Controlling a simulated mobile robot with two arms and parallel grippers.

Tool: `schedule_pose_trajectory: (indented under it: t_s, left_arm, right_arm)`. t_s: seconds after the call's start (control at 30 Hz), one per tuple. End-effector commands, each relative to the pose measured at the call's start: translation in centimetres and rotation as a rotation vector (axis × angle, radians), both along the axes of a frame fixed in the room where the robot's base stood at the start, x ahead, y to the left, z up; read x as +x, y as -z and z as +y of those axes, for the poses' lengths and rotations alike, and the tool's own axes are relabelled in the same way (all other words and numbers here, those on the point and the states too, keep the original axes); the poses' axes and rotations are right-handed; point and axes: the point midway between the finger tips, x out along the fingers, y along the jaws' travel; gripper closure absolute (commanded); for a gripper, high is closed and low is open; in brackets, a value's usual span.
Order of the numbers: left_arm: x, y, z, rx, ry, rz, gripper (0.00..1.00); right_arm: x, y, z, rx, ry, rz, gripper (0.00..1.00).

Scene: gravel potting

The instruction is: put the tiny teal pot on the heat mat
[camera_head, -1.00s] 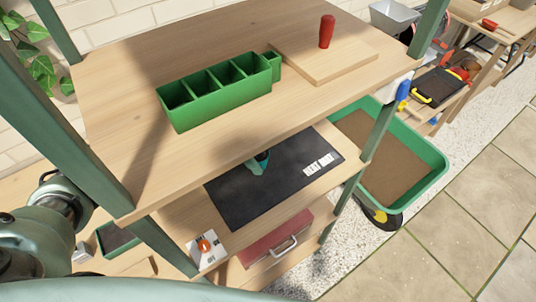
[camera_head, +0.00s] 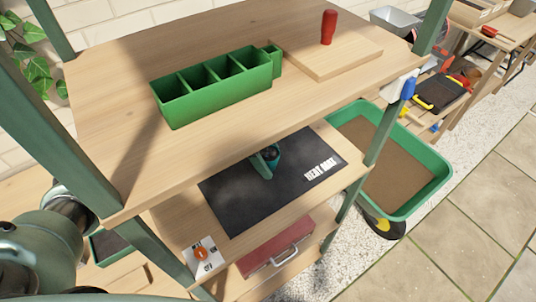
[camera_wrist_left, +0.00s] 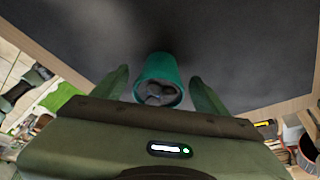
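The tiny teal pot (camera_head: 273,153) is on the dark heat mat (camera_head: 240,200), on the shelf below the top board. It is partly hidden by the top board's edge and a green finger of my left gripper (camera_head: 262,165). In the left wrist view the pot (camera_wrist_left: 157,70) shows its mouth with grey lumps inside, against the dark mat (camera_wrist_left: 240,50). The fingers of my left gripper (camera_wrist_left: 159,80) are spread on either side of it, with gaps showing on both sides. My right gripper is not in view.
The top board (camera_head: 130,130) bears a green divided planter (camera_head: 213,98) and a wooden board (camera_head: 350,55) with a red-handled tool (camera_head: 328,27).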

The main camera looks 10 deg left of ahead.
Motion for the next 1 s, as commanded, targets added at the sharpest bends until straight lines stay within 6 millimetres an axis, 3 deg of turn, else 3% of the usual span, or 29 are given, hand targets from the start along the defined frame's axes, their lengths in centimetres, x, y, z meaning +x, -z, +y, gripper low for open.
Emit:
schedule_pose_trajectory:
  t_s: [0.17, 0.27, 0.7, 1.0]
  left_arm:
    - [0.0, -0.3, 0.0, 0.0, 0.001, -0.001, 0.27]
    - [0.1, -0.8, 0.3, -0.002, 0.0, -0.003, 0.27]
    - [0.0, -1.0, 9.6, 0.001, -0.004, 0.001, 0.27]
    - [0.0, -1.3, 12.4, -0.001, 0.0, 0.0, 0.27]
  right_arm:
    - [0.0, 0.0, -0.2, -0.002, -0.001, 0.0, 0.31]
    - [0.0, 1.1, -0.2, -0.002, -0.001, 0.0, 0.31]
    - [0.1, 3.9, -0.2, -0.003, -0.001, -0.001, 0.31]
    - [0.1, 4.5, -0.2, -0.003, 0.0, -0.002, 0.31]
